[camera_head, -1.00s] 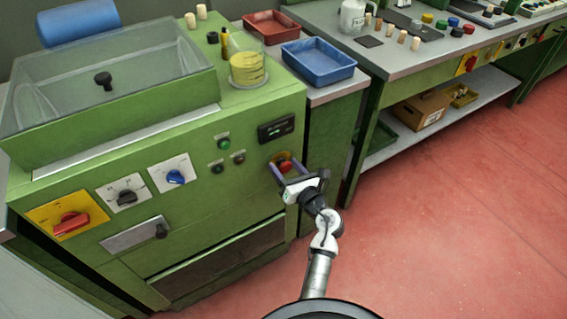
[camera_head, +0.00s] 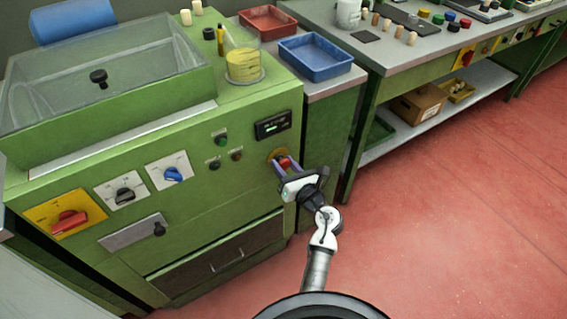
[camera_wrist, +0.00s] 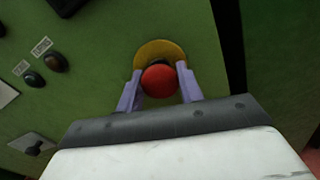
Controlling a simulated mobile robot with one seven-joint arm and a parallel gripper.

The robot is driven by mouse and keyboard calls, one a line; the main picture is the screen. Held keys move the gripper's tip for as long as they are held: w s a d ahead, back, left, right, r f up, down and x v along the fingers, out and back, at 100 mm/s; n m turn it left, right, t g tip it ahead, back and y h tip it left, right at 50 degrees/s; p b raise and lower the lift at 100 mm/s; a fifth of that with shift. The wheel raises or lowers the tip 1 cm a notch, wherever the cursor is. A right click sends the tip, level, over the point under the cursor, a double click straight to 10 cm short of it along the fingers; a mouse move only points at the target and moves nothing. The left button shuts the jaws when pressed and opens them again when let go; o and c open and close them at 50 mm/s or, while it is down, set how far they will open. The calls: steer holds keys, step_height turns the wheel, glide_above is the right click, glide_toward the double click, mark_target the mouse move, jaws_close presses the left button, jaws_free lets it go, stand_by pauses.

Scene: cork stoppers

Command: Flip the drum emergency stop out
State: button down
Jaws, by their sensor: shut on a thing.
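The emergency stop is a red round button (camera_wrist: 160,81) on a yellow disc (camera_wrist: 161,50) on the front of the green drum machine (camera_head: 190,210). In the head view the red button (camera_head: 285,163) sits below the small black display, partly hidden by my gripper. My gripper (camera_head: 283,165) has its two purple fingers on either side of the button. In the wrist view the fingers of my gripper (camera_wrist: 160,84) flank the red head closely, shut on it. The button stands out a little from the disc.
Left of the button are small round buttons (camera_head: 221,139), a blue knob (camera_head: 174,174) and a red handle (camera_head: 68,221) on yellow. A glass beaker (camera_head: 244,66) stands on the machine top. A blue tray (camera_head: 316,58) lies to the right. The red floor is open at right.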

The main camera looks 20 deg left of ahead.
steer(key=shift+s+d, duration=0.25)
steer(key=shift+d, duration=0.05)
steer(key=c, duration=0.9)
jaws_free()
steer(key=shift+d, duration=0.15)
